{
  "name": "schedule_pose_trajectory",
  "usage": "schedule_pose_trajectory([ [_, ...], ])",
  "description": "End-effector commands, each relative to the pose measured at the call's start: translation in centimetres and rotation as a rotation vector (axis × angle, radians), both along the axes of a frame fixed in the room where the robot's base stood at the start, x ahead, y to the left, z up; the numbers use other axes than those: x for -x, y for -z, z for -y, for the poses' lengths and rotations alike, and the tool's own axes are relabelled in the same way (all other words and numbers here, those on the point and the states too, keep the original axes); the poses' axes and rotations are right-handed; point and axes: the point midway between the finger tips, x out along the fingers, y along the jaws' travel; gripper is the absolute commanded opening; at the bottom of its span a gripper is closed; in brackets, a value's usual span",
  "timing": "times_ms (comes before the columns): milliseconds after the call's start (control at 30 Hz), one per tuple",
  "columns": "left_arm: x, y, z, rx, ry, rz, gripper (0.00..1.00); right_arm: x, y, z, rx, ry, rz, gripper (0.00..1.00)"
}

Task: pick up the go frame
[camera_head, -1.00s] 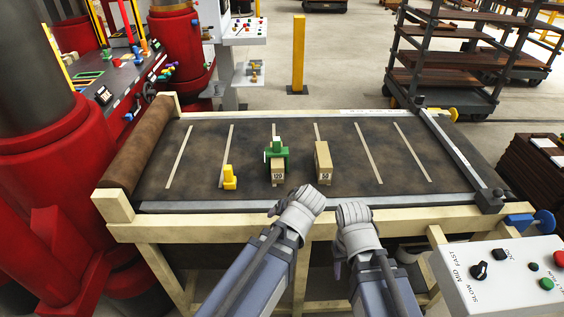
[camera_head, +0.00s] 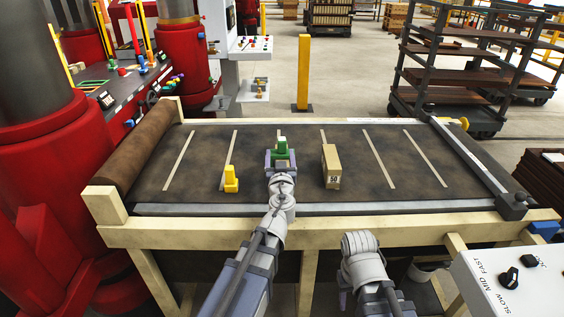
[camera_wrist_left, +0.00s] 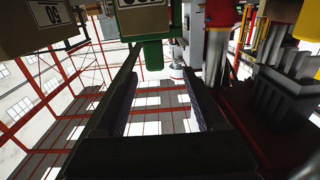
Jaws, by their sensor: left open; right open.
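A green piece (camera_head: 281,148) with a pale top stands on the dark bed, in line with my left arm. I cannot tell for certain that it is the go frame. My left gripper (camera_head: 280,158) is open just in front of it and hides its lower part. In the left wrist view, a green stub (camera_wrist_left: 152,55) shows beyond the open fingers (camera_wrist_left: 165,85), roughly between them, with a labelled tan block beside it. I see no grip on it. My right arm's wrist shows low in the head view, clear of the bed; its fingers are hidden.
A yellow piece (camera_head: 231,179) stands left of the green piece. A tan block marked 50 (camera_head: 331,167) stands to the right and also shows in the left wrist view (camera_wrist_left: 40,27). The bed's wooden front rail (camera_head: 400,231) lies before me. The bed's right part is clear.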

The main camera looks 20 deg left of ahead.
Motion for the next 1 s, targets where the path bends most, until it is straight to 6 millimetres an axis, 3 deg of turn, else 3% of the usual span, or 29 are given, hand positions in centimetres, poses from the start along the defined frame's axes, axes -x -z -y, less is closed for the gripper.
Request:
schedule_pose_trajectory([
  [300,-2.4,0.0,-0.5,0.0,0.0,-0.001,0.72,0.0,0.0,0.0,0.0,0.0,0.0,0.5],
  [567,-3.1,0.1,-0.7,0.0,-0.001,-0.001,0.72,0.0,0.1,0.0,0.0,0.0,0.0,0.5],
  [867,-7.2,0.4,-1.3,0.0,-0.003,-0.001,0.72,0.0,0.4,0.0,0.0,0.0,0.0,0.5],
  [1000,-7.8,0.4,-1.5,0.0,-0.002,-0.001,0.72,0.0,0.4,0.0,0.0,0.0,0.0,0.5],
])
